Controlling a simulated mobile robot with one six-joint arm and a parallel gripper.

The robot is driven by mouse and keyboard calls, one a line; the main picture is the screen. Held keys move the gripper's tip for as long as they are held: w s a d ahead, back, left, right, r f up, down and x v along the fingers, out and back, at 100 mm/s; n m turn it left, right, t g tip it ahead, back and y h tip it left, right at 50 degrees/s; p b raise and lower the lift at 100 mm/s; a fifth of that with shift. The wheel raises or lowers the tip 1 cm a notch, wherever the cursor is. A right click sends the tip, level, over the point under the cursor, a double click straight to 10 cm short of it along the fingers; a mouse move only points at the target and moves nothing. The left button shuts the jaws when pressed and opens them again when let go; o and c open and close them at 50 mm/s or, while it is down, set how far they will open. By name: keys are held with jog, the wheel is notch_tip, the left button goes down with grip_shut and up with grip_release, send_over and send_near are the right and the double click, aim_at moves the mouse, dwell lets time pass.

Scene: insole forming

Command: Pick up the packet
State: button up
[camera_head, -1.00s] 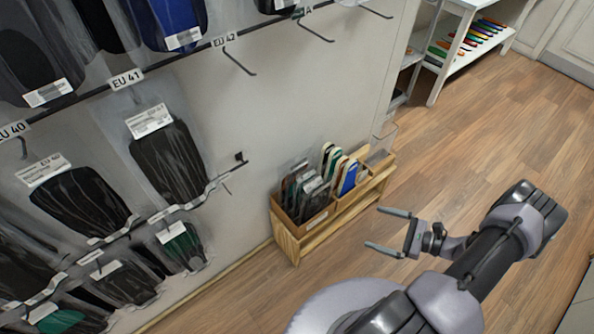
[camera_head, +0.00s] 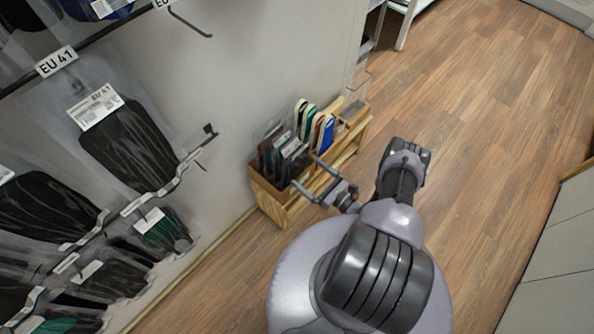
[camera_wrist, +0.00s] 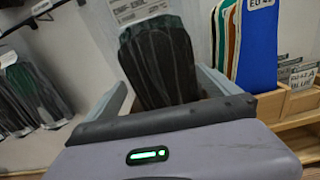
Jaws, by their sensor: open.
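A clear packet with dark ribbed insoles and a white printed label (camera_wrist: 160,62) stands upright in the wrist view, framed between the fingers of my gripper (camera_wrist: 163,82). In the head view, dark packets (camera_head: 278,150) stand in the left part of a low wooden box (camera_head: 272,206) against the wall. My gripper (camera_head: 305,171) is open at the front of that box, fingers pointing toward the packets. I cannot tell whether the packet is fully between the fingers or just beyond them. Its lower part is hidden by my gripper in the wrist view.
Coloured insoles (camera_head: 324,132) stand in the box right of the packets; a blue one (camera_wrist: 257,45) is close to my right finger. Insole packets (camera_head: 128,145) hang on wall hooks at left. A white shelf (camera_head: 404,22) stands behind. Wooden floor (camera_head: 480,150) at right is clear.

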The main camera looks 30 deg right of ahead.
jog(key=x, duration=0.2)
jog(key=shift+w+a+f, duration=0.1)
jog(key=shift+w+a, duration=0.1)
jog(key=shift+w, duration=0.15)
jog(key=c, duration=1.5)
